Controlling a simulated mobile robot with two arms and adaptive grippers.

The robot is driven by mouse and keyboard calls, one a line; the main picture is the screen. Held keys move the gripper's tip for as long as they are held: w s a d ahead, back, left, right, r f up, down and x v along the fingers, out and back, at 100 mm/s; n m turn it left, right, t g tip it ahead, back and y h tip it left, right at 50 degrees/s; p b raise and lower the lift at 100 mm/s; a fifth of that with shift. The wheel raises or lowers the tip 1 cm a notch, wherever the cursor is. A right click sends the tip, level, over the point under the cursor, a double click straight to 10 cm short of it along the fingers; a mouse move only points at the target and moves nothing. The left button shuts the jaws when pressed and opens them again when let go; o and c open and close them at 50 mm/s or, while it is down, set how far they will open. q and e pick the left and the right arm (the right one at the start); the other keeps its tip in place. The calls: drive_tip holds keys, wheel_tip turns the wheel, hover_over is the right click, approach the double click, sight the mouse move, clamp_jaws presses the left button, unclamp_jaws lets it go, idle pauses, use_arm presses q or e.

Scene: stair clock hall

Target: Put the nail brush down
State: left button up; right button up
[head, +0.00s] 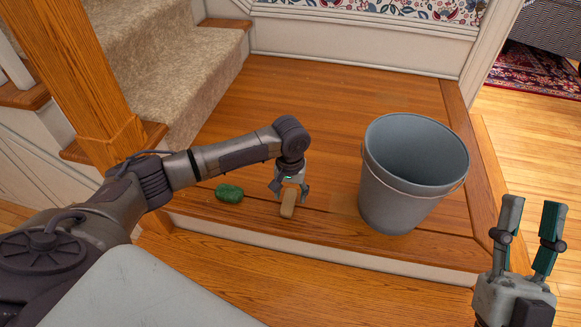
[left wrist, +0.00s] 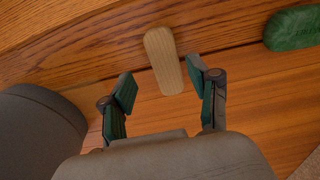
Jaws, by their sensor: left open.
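The nail brush, a pale wooden block with rounded ends (head: 288,205), lies on the wooden landing near its front edge. It also shows in the left wrist view (left wrist: 163,55), its bristles not visible. My left gripper (head: 289,189) is open just above and behind it. In the left wrist view the open fingertips (left wrist: 160,77) stand apart on either side of the brush's near end, with gaps showing. My right gripper (head: 532,208) is open and empty at the lower right, away from the brush.
A green oblong object (head: 229,193) lies left of the brush. A grey bucket (head: 385,205) stands to the right on the landing. Carpeted stairs (head: 165,65) and a wooden post (head: 85,80) are at the left. The landing behind the brush is clear; its front edge drops a step.

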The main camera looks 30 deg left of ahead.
sight(290, 203)
use_arm(q)
wheel_tip(290, 203, up, 4)
drive_tip(key=shift+f+p, duration=0.1)
drive_tip(key=shift+p, duration=0.65)
wheel_tip(290, 203, up, 4)
drive_tip(key=p, duration=0.2)
drive_tip(key=s+d+m+t+h, duration=0.2)
drive_tip(key=d+m+t+h, duration=0.1)
drive_tip(key=d, duration=0.6)
drive_tip(key=s+d+m+t+h, duration=0.2)
drive_tip(key=d+h, duration=0.1)
drive_tip(key=d, duration=0.6)
wheel_tip(290, 203, up, 6)
drive_tip(key=s+d+t+h, duration=0.1)
drive_tip(key=s+d+t, duration=0.1)
drive_tip(key=t, duration=0.3)
drive_tip(key=s+a+r+t+y, duration=0.3)
drive_tip(key=a+r+t, duration=0.3)
drive_tip(key=a+r, duration=0.3)
drive_tip(key=shift+s+a+r+m+t, duration=0.2)
drive_tip(key=shift+s+a+m+t, duration=0.15)
drive_tip(key=shift+s, duration=0.3)
use_arm(e)
drive_tip(key=w+f+g+h, duration=0.3)
drive_tip(key=f+g, duration=0.6)
drive_tip(key=f, duration=0.4)
drive_tip(key=shift+w+d+h, duration=0.3)
drive_tip(key=shift+w+d, duration=0.05)
drive_tip(key=shift+w, duration=0.35)
